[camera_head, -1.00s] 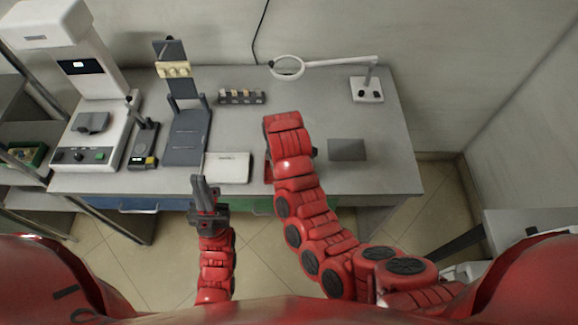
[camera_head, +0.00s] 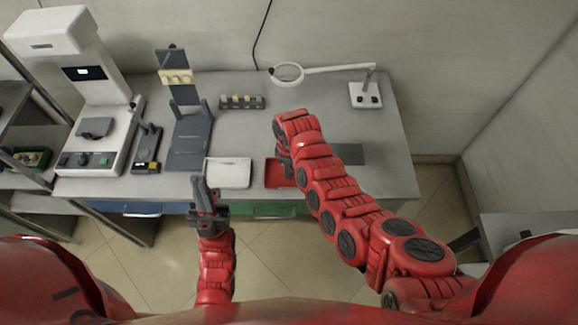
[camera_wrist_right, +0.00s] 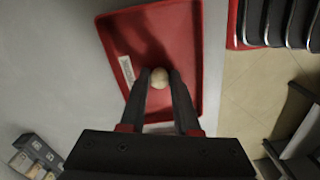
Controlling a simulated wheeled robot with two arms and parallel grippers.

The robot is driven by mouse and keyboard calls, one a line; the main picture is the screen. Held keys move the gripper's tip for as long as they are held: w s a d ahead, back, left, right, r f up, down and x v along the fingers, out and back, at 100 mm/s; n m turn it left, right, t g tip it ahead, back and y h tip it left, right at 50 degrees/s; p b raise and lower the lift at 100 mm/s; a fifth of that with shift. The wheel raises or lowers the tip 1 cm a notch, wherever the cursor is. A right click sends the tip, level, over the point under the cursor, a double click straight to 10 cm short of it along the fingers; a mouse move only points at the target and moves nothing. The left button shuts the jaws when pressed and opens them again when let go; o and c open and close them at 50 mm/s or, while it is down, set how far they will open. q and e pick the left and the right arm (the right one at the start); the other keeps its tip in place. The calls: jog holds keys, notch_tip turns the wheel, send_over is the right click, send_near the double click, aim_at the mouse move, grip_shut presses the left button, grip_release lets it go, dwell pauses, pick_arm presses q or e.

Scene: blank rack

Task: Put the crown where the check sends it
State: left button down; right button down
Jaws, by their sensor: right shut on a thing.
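The crown is a small cream, rounded piece (camera_wrist_right: 158,77) between the fingertips of my right gripper (camera_wrist_right: 160,80), which is shut on it. In the right wrist view it is over the red tray (camera_wrist_right: 188,30), which has a white label (camera_wrist_right: 126,71) at one side. I cannot tell how high above the tray floor it is. In the head view the red tray (camera_head: 279,173) is partly hidden by my right arm, and the crown is hidden.
A white tray (camera_head: 229,172) lies left of the red one, and a dark grey pad (camera_head: 365,154) to its right. Behind stand a small rack of blocks (camera_head: 242,102), a magnifier lamp (camera_head: 289,73), a grey stand (camera_head: 190,145) and a white instrument (camera_head: 90,140).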

jog(key=shift+f, duration=0.1)
jog(key=shift+f, duration=0.15)
jog(key=c, duration=0.6)
grip_release()
